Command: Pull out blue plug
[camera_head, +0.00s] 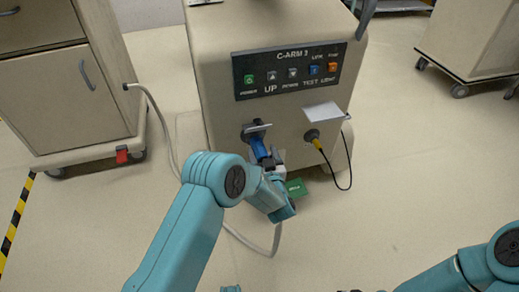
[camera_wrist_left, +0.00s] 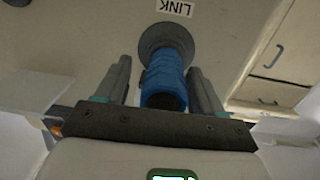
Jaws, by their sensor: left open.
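The blue plug (camera_head: 259,149) sits in a round socket on the front of the cart marked C-ARM 3 (camera_head: 222,120). It also shows in the left wrist view (camera_wrist_left: 165,75), seated in a dark round socket (camera_wrist_left: 165,38) under a LINK label. My left gripper (camera_head: 270,163) is at the plug's lower end. In the left wrist view its two fingers (camera_wrist_left: 160,88) stand open, one on each side of the plug, with gaps between. My right arm shows at the lower right edge of the head view; its fingers are not visible.
A yellow plug (camera_head: 317,144) with a black cable sits right of the blue one, below a pale plate (camera_head: 324,112). A grey cable (camera_head: 165,130) runs from the left cabinet (camera_head: 65,90) across the floor.

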